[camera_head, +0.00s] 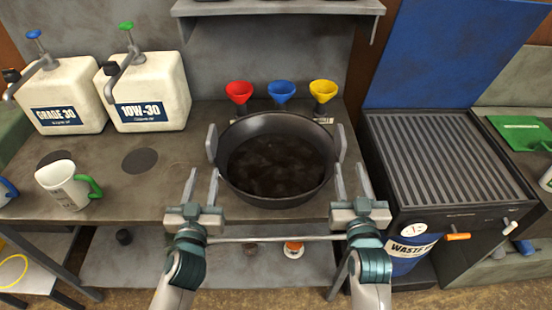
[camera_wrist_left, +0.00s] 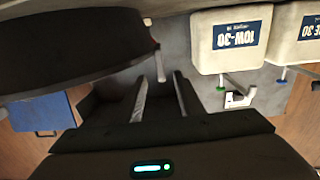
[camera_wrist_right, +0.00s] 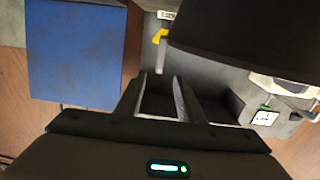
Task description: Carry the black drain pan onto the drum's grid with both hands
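The black drain pan (camera_head: 250,192) stands on the workbench in the middle of the head view, with dark contents and a grey upright handle on each side. Its dark wall shows in the left wrist view (camera_wrist_left: 70,50) and the right wrist view (camera_wrist_right: 250,40). My left gripper (camera_head: 202,174) is open, in front of the left handle (camera_head: 211,142). My right gripper (camera_head: 352,170) is open, in front of the right handle (camera_head: 341,142). Neither appears closed on a handle. The ribbed grid (camera_head: 445,155) lies to the right, above the blue-and-white waste drum (camera_head: 408,255).
Red (camera_head: 239,91), blue (camera_head: 281,91) and yellow (camera_head: 323,90) funnels stand behind the pan. Two white oil jugs (camera_head: 150,95) and a white pitcher (camera_head: 65,185) are on the left. A blue panel (camera_head: 450,50) rises behind the grid, whose top is clear.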

